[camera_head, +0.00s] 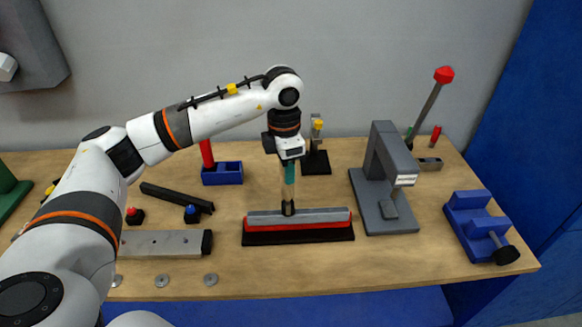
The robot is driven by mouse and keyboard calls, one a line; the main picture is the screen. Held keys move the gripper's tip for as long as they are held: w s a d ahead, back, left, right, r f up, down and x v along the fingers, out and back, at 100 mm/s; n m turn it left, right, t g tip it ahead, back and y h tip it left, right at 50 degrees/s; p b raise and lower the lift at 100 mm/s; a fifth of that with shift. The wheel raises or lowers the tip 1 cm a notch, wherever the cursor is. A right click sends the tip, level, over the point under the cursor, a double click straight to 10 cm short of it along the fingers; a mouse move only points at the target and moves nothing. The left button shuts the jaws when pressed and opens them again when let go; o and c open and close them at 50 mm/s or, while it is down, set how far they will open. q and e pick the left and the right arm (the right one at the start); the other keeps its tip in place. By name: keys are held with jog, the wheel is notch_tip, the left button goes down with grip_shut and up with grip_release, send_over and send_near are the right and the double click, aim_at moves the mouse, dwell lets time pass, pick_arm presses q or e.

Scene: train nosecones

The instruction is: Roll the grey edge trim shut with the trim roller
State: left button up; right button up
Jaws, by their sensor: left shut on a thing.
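My left gripper (289,160) comes down from above and is shut on the trim roller (288,190). The roller has a teal and light wood handle, stands about upright, and has a dark head at its lower end. The head is at the grey edge trim (325,214), left of its middle; I cannot tell how firmly it touches. The trim is a long grey strip above a red strip on a black base (300,238), lying across the bench. The head hides a small part of the trim. My right gripper is not in view.
A grey press (382,180) stands right of the trim, with a blue vise (475,225) beyond. A blue box (222,173), a black bar (178,197) and a metal rail (160,244) lie left. Several washers (210,279) lie near the bench's front edge.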

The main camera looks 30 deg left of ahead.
pick_arm(q)
jog(key=shift+s+a+f, duration=0.1)
jog(key=shift+a, duration=0.05)
jog(key=shift+s+a+b, duration=0.3)
jog(key=shift+s+a, duration=0.4)
jog(key=shift+a, duration=0.35)
jog(key=shift+s+a, duration=0.1)
jog(key=shift+s+a+b, duration=0.4)
jog(key=shift+s+a, duration=0.3)
jog(key=shift+a, duration=0.35)
jog(key=shift+s+a, duration=0.1)
jog(key=shift+s+a+b, duration=0.4)
jog(key=shift+s+a, duration=0.3)
jog(key=shift+a, duration=0.35)
